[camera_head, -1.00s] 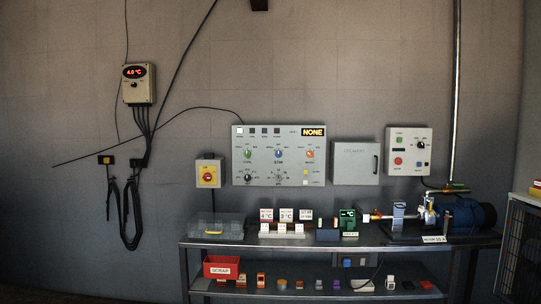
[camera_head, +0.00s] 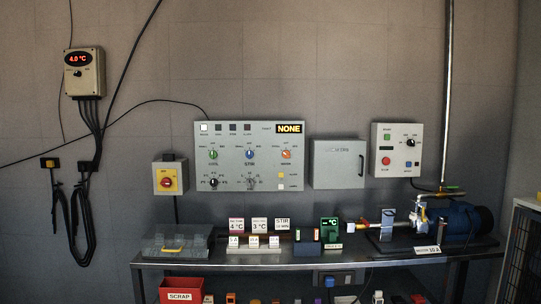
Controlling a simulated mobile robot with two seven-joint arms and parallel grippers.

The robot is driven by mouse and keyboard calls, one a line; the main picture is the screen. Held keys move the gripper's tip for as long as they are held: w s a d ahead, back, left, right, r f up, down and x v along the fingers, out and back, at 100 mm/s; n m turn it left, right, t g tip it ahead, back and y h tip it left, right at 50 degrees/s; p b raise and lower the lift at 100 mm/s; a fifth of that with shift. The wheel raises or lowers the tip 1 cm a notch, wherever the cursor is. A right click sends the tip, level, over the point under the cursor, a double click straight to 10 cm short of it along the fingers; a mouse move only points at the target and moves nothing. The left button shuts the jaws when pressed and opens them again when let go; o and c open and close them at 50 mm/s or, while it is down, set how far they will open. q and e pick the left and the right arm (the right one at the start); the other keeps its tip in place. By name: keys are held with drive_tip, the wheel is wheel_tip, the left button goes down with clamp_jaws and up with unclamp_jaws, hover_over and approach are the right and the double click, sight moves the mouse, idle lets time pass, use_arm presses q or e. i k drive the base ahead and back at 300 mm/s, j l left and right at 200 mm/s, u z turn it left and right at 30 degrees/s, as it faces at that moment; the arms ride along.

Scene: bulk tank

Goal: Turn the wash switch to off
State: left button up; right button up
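A light grey control panel (camera_head: 265,141) is on the wall near the middle of the head view. It has a row of three coloured knobs. The orange knob (camera_head: 286,154) at the right of the row appears to be the wash switch; its small label is hard to read, and I cannot tell its exact setting. A blue knob (camera_head: 250,154) and a green knob (camera_head: 213,154) are to its left. Neither of my grippers is in view.
A bench (camera_head: 345,263) stands below the panel with small label stands, a green display (camera_head: 330,230) and a blue motor (camera_head: 462,218). A grey box (camera_head: 340,172) and a pump control box (camera_head: 399,165) are right of the panel. A yellow switch box (camera_head: 167,175) is left.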

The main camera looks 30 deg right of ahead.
sight(286, 154)
drive_tip(key=i+l, duration=0.2)
drive_tip(key=i+l+u, duration=0.1)
drive_tip(key=l, duration=0.35)
drive_tip(key=i+l, duration=0.3)
drive_tip(key=i+l+u, duration=0.1)
drive_tip(key=l, duration=0.25)
drive_tip(key=i+l+u, duration=0.1)
drive_tip(key=i+l, duration=0.2)
drive_tip(key=l, duration=0.1)
